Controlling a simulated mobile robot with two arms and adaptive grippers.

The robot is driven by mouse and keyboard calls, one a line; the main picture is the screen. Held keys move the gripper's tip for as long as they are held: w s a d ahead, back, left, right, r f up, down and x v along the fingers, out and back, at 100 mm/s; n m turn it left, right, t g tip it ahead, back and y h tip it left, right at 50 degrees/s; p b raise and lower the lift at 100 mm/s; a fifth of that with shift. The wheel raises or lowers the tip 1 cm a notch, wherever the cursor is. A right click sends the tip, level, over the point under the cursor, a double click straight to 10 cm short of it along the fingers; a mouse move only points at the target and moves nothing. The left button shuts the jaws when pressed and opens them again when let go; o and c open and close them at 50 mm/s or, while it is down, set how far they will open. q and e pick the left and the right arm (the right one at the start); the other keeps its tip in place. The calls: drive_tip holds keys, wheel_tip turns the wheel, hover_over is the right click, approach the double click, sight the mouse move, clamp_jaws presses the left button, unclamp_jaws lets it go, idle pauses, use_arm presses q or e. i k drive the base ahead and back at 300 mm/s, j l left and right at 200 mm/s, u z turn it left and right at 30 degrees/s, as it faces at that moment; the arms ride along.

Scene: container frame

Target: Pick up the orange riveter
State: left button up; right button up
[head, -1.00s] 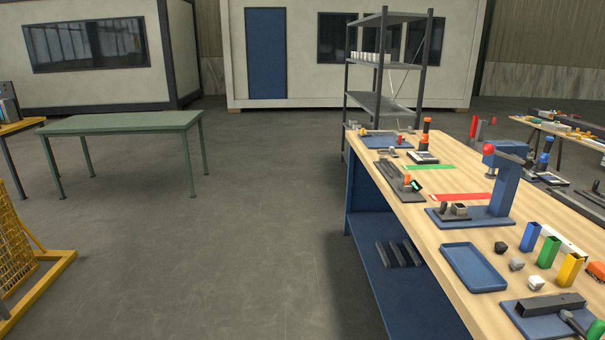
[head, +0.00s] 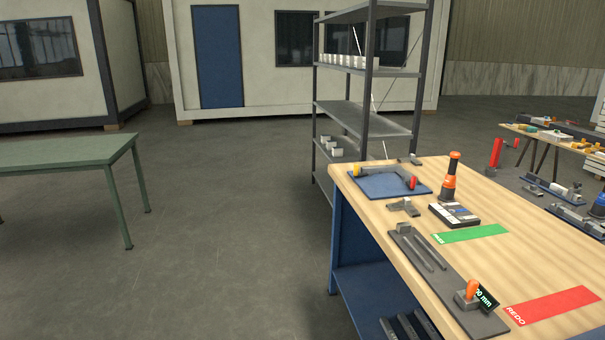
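An upright orange and black tool (head: 449,180), which looks like the orange riveter, stands on the wooden workbench (head: 388,222) in the head view. It is right of centre, just behind or on a dark box with a pale top (head: 455,215); I cannot tell which. Neither of my grippers is in view.
A blue mat (head: 378,187) with a grey part lies left of the tool. Green (head: 470,234) and red (head: 553,306) strips and a dark plate (head: 433,270) lie nearer. A metal shelf (head: 365,112) stands behind.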

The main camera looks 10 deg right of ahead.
sight(450, 180)
drive_tip(key=i+z, duration=0.1)
drive_tip(key=i, duration=0.65)
drive_tip(key=i+j+z, duration=0.1)
drive_tip(key=i, duration=0.7)
drive_tip(key=i+j+z, duration=0.1)
drive_tip(key=i, duration=0.65)
drive_tip(key=i+z, duration=0.15)
drive_tip(key=z, duration=0.25)
drive_tip(key=i+z, duration=0.1)
drive_tip(key=z, duration=0.3)
drive_tip(key=i+j+z, duration=0.1)
drive_tip(key=z, duration=0.3)
drive_tip(key=i+j+z, duration=0.1)
drive_tip(key=z, duration=0.35)
drive_tip(key=i+j+z, duration=0.1)
drive_tip(key=z, duration=0.3)
drive_tip(key=k+j, duration=0.05)
drive_tip(key=j, duration=0.05)
